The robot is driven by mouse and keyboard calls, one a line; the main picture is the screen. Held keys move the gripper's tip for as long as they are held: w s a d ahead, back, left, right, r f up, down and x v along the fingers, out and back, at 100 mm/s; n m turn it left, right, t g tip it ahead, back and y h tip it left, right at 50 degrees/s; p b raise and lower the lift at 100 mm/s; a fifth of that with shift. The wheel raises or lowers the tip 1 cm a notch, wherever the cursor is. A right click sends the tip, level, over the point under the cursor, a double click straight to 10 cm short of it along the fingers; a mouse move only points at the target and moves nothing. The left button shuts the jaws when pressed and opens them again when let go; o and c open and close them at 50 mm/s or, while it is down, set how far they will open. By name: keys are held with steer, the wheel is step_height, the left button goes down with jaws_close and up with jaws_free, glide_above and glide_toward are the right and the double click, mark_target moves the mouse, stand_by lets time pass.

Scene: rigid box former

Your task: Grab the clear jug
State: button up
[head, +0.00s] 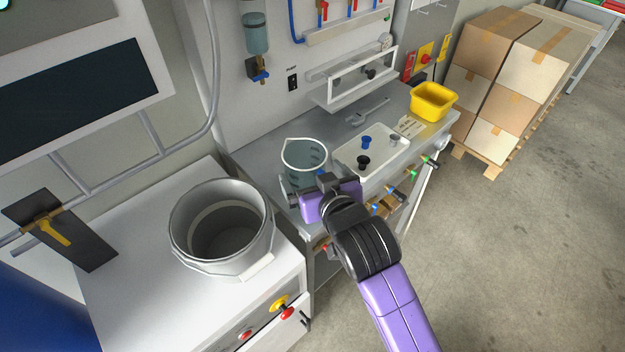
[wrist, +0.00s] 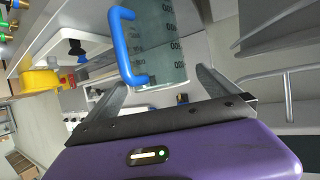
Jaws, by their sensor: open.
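The clear jug (head: 304,155) stands upright on the grey workbench, a see-through bluish vessel with a pale rim. In the wrist view the jug (wrist: 172,45) shows measuring marks and a blue handle (wrist: 123,48). My gripper (head: 303,184) is at the jug's near side, low against it in the head view. In the wrist view my gripper (wrist: 163,76) is open, its two fingers spread with the jug ahead and between them. The handle is near the left finger. I cannot tell whether either finger touches the jug. The jug's lower part is partly hidden by my gripper.
A white tray (head: 352,157) with blue and black knobs lies right of the jug. A yellow bin (head: 433,103) stands farther right. A large metal pot (head: 184,243) sits on the white cabinet at left. Valves line the bench front. Cardboard boxes (head: 490,90) stand beyond.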

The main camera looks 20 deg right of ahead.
mark_target(300, 156)
steer(key=p+x, duration=0.1)
steer(key=x, duration=0.4)
steer(key=shift+w+d+f, duration=0.2)
steer(key=shift+w, duration=0.05)
steer(key=shift+c, duration=0.2)
steer(key=c, duration=1.8)
steer(key=shift+c, duration=0.2)
